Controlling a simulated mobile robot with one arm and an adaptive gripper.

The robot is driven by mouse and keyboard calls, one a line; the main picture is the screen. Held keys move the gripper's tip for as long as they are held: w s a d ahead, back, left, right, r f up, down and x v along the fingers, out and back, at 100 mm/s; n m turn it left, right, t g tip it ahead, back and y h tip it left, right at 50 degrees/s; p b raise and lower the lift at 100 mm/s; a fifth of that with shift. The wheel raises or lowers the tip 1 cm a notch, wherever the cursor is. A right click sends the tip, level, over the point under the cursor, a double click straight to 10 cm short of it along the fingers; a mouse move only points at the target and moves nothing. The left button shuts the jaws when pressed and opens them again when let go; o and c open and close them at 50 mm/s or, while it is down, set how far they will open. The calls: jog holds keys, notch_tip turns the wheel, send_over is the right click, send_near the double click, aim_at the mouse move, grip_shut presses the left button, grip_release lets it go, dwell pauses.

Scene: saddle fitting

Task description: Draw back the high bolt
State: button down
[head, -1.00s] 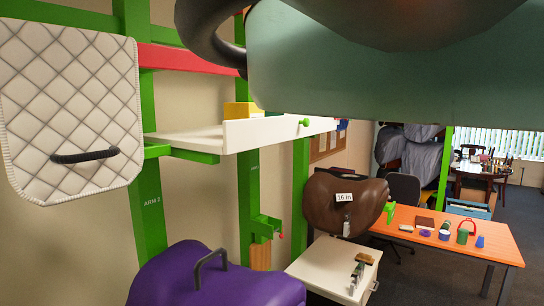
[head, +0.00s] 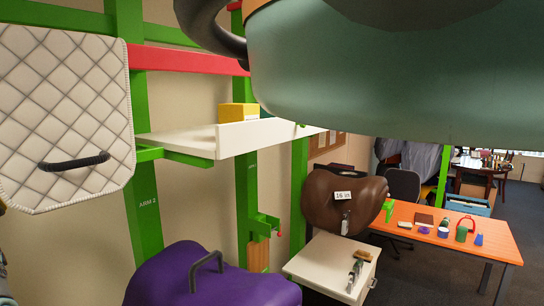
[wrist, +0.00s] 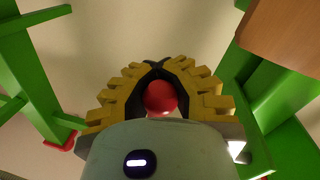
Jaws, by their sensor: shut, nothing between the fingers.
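In the wrist view my gripper (wrist: 158,66) has yellow, ridged fingers with their dark tips together. A round red knob (wrist: 160,97) shows in the gap framed by the fingers, below the tips. I cannot tell whether the fingers touch it or it sits beyond them, and no bolt shaft shows behind it. In the head view a green bracket (head: 264,225) on a green post carries a small red-tipped part. I cannot tell whether it belongs to the high bolt. My gripper is out of the head view.
Green posts and a red rail (head: 185,59) frame the wall. A white shelf (head: 180,143) holds a yellow box (head: 238,112). An orange table (head: 490,244) is at right.

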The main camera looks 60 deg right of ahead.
jog(key=shift+d+r, duration=0.15)
jog(key=shift+r, duration=0.25)
jog(key=c, duration=0.8)
grip_release()
jog(key=shift+f, duration=0.25)
jog(key=shift+s+a, duration=0.1)
jog(key=shift+a, duration=0.1)
jog(key=s, duration=0.4)
jog(key=s+a, duration=0.1)
jog(key=s, duration=0.6)
jog(key=shift+s+a, duration=0.25)
jog(key=shift+s, duration=0.1)
